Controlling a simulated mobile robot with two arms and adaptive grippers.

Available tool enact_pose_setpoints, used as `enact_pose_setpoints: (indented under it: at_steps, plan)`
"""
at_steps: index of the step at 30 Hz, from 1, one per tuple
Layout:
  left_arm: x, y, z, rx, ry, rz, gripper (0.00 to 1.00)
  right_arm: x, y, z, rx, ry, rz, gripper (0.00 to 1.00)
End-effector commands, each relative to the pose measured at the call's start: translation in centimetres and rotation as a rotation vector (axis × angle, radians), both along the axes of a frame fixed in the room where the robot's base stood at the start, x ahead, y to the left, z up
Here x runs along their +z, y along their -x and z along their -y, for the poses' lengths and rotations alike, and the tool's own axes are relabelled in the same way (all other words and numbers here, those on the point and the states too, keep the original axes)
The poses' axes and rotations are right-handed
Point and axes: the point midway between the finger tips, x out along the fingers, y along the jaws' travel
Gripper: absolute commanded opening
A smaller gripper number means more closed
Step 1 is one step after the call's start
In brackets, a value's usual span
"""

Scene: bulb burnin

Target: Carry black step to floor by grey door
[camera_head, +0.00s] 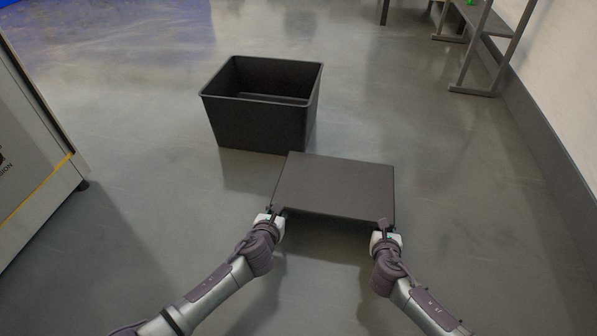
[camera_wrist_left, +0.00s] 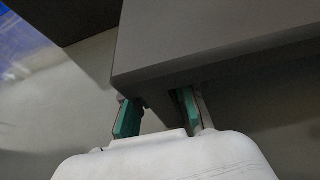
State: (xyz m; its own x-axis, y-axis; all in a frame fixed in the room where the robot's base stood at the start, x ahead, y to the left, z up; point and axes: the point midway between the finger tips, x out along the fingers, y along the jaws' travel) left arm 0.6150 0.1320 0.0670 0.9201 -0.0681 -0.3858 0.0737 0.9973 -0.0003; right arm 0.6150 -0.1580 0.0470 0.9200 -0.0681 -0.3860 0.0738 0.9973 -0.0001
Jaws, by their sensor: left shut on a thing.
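The black step (camera_head: 337,187) is a dark flat-topped platform in front of me in the head view, its top nearly level. My left gripper (camera_head: 270,215) is at its near left corner. In the left wrist view the step (camera_wrist_left: 205,35) fills the upper part, and my left gripper (camera_wrist_left: 160,113) has its green-padded fingers on either side of a dark part under the step's edge, shut on it. My right gripper (camera_head: 384,231) is at the near right corner; its fingertips are too small and hidden to tell their state. The grey door is not clearly seen.
An empty black open bin (camera_head: 262,126) stands on the floor just beyond the step. A grey cabinet (camera_head: 40,140) is at the left. A metal-framed rack (camera_head: 478,90) stands by the right wall. The floor is clear between the step and the right wall.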

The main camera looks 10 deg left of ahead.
Motion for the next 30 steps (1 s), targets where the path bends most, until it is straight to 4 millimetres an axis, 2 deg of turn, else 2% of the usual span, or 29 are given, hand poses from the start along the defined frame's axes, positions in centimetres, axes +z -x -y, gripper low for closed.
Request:
enact_pose_setpoints:
  at_steps: [1, 5, 17, 20, 30]
  plan:
    - [-0.1, 0.0, 0.0, -0.001, 0.001, 0.002, 0.28, -0.1, -0.1, 0.0, 0.000, 0.000, 0.002, 0.28]
    - [0.0, 0.0, 0.0, -0.001, 0.000, 0.001, 0.49, 0.0, 0.0, 0.0, 0.000, 0.000, 0.001, 0.49]
    - [0.2, 0.5, -0.1, 0.000, -0.001, 0.001, 0.50, 0.0, 0.0, 0.0, 0.000, 0.000, 0.000, 0.50]
    - [0.7, 1.8, -0.2, -0.002, -0.001, 0.001, 0.50, 0.0, 0.0, 0.0, 0.000, 0.000, 0.000, 0.50]
    - [3.4, 8.3, -0.6, -0.002, 0.000, 0.001, 0.50, 0.0, 0.0, 0.0, 0.000, 0.000, 0.000, 0.50]
